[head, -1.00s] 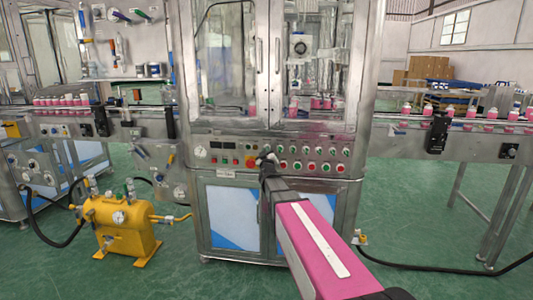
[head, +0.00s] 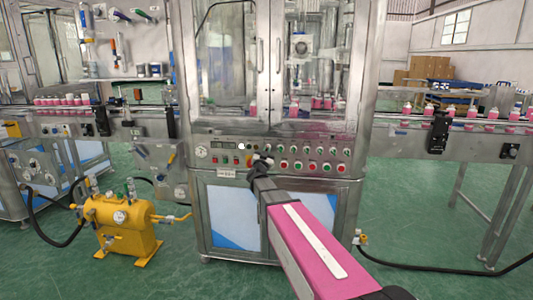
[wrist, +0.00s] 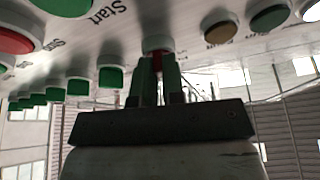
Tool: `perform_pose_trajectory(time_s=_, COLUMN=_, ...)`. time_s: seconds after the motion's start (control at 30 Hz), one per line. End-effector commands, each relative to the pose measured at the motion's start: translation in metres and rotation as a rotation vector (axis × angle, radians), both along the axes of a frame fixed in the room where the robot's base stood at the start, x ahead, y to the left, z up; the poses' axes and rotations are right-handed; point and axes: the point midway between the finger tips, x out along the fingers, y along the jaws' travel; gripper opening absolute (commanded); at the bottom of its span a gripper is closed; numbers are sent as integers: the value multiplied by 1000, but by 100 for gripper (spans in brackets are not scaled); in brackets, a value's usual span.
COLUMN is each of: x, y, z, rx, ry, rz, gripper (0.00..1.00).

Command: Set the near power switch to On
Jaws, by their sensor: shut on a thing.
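The near power switch (wrist: 158,44) shows in the wrist view as a pale round collar with a red part between my fingers. My gripper (wrist: 159,68) is shut on that red part, its fingers up against the collar. In the head view my gripper (head: 261,161) is at the left-middle of the machine's control panel (head: 330,142), with my wrist tilted. It hides the switch there. The switch's On/Off marks cannot be read. A white lamp (head: 241,146) is lit on the panel, just left of my gripper.
Rows of round buttons (head: 312,167) lie right of my gripper. A yellow tank (head: 120,230) stands on the floor at left.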

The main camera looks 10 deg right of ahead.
Motion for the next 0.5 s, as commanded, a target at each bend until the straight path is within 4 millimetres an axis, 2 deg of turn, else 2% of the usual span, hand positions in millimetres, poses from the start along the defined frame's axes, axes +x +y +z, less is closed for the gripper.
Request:
perform_pose_trajectory(time_s=0.2, x=0, y=1, z=0, rx=136, ry=-44, rz=0, gripper=0)
perform_pose_trajectory(time_s=0.5, x=0, y=2, z=0, rx=235, ry=-75, rz=1, gripper=0)
